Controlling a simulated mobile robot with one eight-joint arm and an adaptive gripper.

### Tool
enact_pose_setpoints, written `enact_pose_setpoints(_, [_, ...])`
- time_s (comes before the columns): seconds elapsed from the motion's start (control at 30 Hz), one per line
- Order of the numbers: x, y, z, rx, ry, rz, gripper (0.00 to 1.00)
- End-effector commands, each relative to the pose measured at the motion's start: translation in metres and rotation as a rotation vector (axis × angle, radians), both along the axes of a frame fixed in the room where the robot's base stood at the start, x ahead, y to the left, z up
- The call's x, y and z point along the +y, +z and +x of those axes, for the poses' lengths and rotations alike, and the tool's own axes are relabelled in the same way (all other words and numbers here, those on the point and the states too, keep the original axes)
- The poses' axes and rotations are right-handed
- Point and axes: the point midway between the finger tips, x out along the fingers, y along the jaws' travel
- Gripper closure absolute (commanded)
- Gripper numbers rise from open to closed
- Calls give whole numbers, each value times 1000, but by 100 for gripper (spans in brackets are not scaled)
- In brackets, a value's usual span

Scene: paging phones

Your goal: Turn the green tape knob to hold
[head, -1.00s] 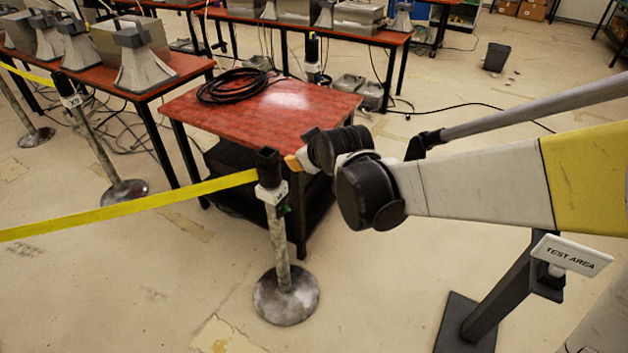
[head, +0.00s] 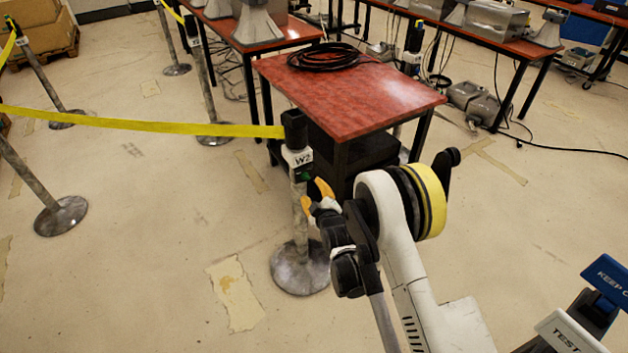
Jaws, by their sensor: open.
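The green knob (head: 304,175) is a small green spot on the post (head: 302,215) labelled W2, just below the white label (head: 298,157). It is small, and its setting cannot be read. The post stands upright on a round grey base, with yellow tape running left from its black head (head: 294,128). My gripper (head: 315,193), with orange-yellow fingers, is open beside the post's right side, close to the knob and slightly below it. Whether it touches the post cannot be told. My wrist hides part of the fingers.
A red table (head: 350,92) with a coiled black cable (head: 325,57) stands behind the post. The yellow tape (head: 150,126) crosses the left side. Signs on a dark stand (head: 580,325) are at the lower right. Floor at the lower left is clear.

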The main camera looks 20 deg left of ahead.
Motion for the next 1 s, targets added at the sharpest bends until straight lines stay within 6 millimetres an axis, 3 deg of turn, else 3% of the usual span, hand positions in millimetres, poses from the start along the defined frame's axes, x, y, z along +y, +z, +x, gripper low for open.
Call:
enact_pose_setpoints(0.13, [10, 1, 16, 0, -1, -1, 52])
enact_pose_setpoints(0.3, [29, -17, 45, 1, -1, 0, 52])
enact_pose_setpoints(0.5, [46, -25, 71, 1, -2, 0, 52])
enact_pose_setpoints(0.93, [53, -25, 82, 2, -2, 1, 52])
enact_pose_setpoints(0.97, [53, -25, 82, 2, -2, 1, 56])
enact_pose_setpoints(1.0, [53, -25, 82, 2, -2, 1, 69])
